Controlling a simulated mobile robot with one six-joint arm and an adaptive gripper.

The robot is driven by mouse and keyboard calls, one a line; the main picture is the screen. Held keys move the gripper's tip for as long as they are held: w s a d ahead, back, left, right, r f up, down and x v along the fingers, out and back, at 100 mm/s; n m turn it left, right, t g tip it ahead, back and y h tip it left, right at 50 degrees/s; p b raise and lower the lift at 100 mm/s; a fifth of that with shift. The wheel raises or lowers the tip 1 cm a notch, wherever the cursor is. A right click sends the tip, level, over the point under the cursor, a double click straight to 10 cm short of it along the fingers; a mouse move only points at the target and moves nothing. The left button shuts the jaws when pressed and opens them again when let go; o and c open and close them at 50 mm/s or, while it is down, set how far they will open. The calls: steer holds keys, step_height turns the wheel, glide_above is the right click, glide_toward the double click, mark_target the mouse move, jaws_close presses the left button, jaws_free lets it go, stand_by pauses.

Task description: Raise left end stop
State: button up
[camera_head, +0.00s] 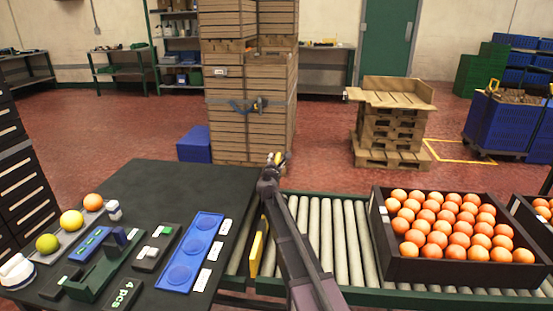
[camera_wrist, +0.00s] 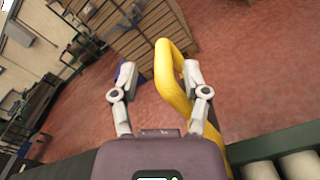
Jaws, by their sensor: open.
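The left end stop is yellow. Its upright bar (camera_head: 257,250) stands at the left end of the roller conveyor, beside my arm in the head view. In the wrist view its yellow loop handle (camera_wrist: 170,85) rises between my two fingers, closer to the right finger. My gripper (camera_head: 275,160) is open and empty, above the conveyor's left end in the head view. In the wrist view the fingers of my gripper (camera_wrist: 159,78) are spread on both sides of the handle; I cannot tell whether the right one touches it. My arm hides part of the stop in the head view.
A dark crate of oranges (camera_head: 440,272) sits on the conveyor rollers (camera_head: 345,240) to the right. A black table (camera_head: 165,180) at left holds a blue tray (camera_head: 212,222), fruit and small fixtures. Stacked wooden crates (camera_head: 235,130) stand behind. The rollers between my arm and the crate are clear.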

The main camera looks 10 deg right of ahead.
steer(key=v, duration=0.8)
steer(key=shift+s+a, duration=0.15)
steer(key=shift+s, duration=0.1)
steer(key=shift+r, duration=0.15)
